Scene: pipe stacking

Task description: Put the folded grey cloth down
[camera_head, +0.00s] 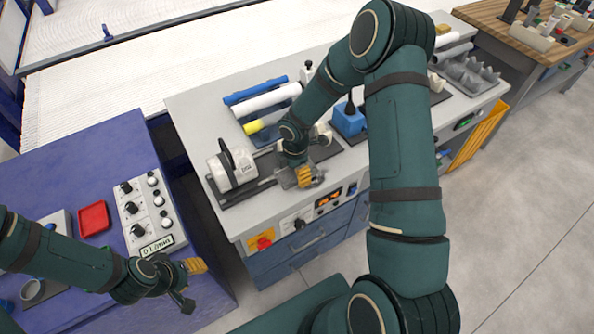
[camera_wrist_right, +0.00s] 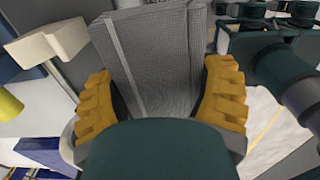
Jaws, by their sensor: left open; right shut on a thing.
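The folded grey cloth (camera_wrist_right: 155,55) stands between the two yellow fingers of my right gripper (camera_wrist_right: 162,105) in the right wrist view, with a ribbed weave and visible folds. In the head view, my right gripper (camera_head: 302,176) is low over the front part of the grey workbench (camera_head: 195,110), shut on the cloth. Only a small grey part of the cloth (camera_head: 286,179) shows there. I cannot tell whether the cloth touches the bench. My left gripper (camera_head: 191,284) is open and empty near the right edge of the blue bench at the lower left.
A white cylindrical machine (camera_head: 232,168) on a dark rail stands left of my right gripper. Blue, white and yellow pipes (camera_head: 266,101) lie behind it. A blue block (camera_head: 348,120) is to the right. A red tray (camera_head: 94,219) and a knob panel (camera_head: 148,210) lie on the blue bench.

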